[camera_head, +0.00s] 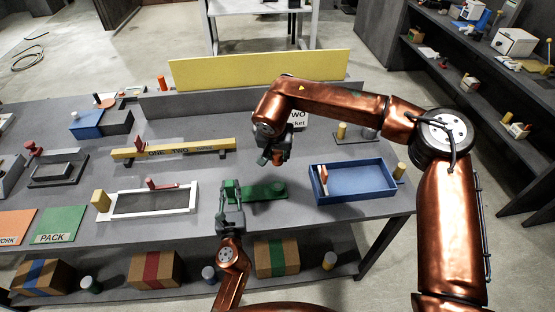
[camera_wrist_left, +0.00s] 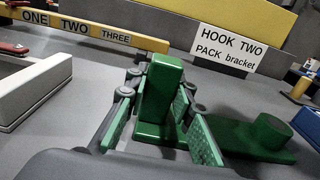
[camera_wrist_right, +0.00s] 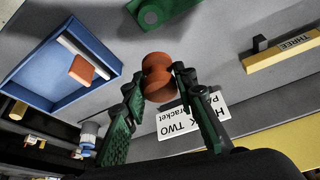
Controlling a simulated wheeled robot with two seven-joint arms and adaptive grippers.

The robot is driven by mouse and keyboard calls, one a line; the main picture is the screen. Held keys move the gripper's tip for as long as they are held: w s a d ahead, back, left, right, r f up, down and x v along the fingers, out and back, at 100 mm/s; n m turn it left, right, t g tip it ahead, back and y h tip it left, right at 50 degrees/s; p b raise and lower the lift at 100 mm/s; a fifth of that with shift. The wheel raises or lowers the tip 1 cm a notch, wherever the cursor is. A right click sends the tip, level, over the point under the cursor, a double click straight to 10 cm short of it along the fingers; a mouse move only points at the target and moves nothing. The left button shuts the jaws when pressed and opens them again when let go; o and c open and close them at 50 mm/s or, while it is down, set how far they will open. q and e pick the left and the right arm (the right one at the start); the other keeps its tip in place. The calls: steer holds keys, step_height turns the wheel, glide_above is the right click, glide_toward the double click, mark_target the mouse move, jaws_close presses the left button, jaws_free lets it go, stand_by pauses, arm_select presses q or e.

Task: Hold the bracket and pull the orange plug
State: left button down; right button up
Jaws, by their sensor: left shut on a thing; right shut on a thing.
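The green bracket (camera_head: 262,191) lies on the grey table, with an upright tab at its left end and a round boss at its right. My left gripper (camera_head: 231,190) is shut on the bracket's upright tab (camera_wrist_left: 161,90); the boss (camera_wrist_left: 268,131) shows to its right in the left wrist view. My right gripper (camera_head: 275,156) is shut on the orange plug (camera_wrist_right: 158,78), a spool-like piece between its fingertips. The plug (camera_head: 277,159) is in the air above the bracket. In the right wrist view the plug appears apart from the bracket's boss (camera_wrist_right: 149,15), which has a dark hole.
A blue tray (camera_head: 352,197) holding a white-and-orange piece stands at the right. A white frame (camera_head: 150,214) and a yellow ONE TWO THREE bar (camera_head: 174,149) stand at the left. A sign reading HOOK TWO PACK bracket (camera_wrist_left: 229,50) is behind. Green PACK mat (camera_head: 58,225) lies front left.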

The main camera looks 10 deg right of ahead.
arm_select(q)
steer(key=shift+a+f, duration=0.1)
steer(key=shift+f, duration=0.15)
arm_select(e)
steer(key=shift+r, duration=1)
arm_select(q)
steer(key=c, duration=1.6)
jaws_free()
steer(key=shift+r, duration=0.15)
steer(key=s, duration=1.2)
arm_select(e)
steer(key=shift+a+f, duration=0.1)
steer(key=shift+a, duration=0.05)
